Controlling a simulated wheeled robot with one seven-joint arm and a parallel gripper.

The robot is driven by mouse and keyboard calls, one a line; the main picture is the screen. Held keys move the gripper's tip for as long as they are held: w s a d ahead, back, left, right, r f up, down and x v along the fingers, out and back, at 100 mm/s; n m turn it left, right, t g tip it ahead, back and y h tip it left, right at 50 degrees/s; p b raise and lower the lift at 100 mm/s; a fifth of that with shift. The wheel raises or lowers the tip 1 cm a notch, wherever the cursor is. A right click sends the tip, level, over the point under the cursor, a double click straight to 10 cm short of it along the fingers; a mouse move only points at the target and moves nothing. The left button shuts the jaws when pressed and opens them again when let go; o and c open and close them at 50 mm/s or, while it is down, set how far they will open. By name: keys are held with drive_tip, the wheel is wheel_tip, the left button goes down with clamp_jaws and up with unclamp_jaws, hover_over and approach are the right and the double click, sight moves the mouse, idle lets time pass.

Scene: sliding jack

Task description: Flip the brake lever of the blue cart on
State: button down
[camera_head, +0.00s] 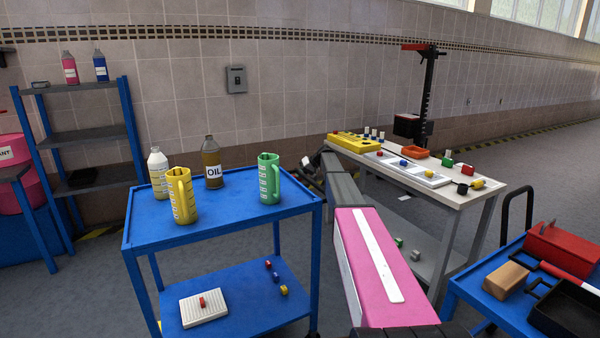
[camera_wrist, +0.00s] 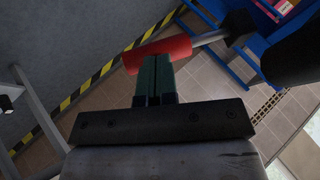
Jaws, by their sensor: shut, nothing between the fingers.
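In the wrist view my gripper (camera_wrist: 155,68) is shut and empty, its dark green fingers together. A red cylindrical grip (camera_wrist: 157,52) on a grey rod (camera_wrist: 211,37) lies right at the fingertips. It looks like a lever; I cannot tell whether the fingers touch it. The rod runs to a black joint (camera_wrist: 238,25). In the head view one blue cart (camera_head: 221,224) stands left of my arm and another blue cart (camera_head: 468,287) stands at the lower right. The lever cannot be made out in the head view, so its mounting and position are unclear.
The left cart carries yellow and green jugs (camera_head: 269,180) and bottles (camera_head: 212,165). A worktable (camera_head: 455,199) with small parts stands behind my arm. The right cart holds a red toolbox (camera_head: 556,249) and black tray (camera_head: 566,312). A large black shape (camera_wrist: 296,52) is close in the wrist view.

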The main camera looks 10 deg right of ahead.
drive_tip(key=shift+f, duration=0.45)
idle(0.3)
drive_tip(key=shift+s, duration=0.1)
drive_tip(key=v, duration=1.4)
drive_tip(key=shift+a, duration=0.1)
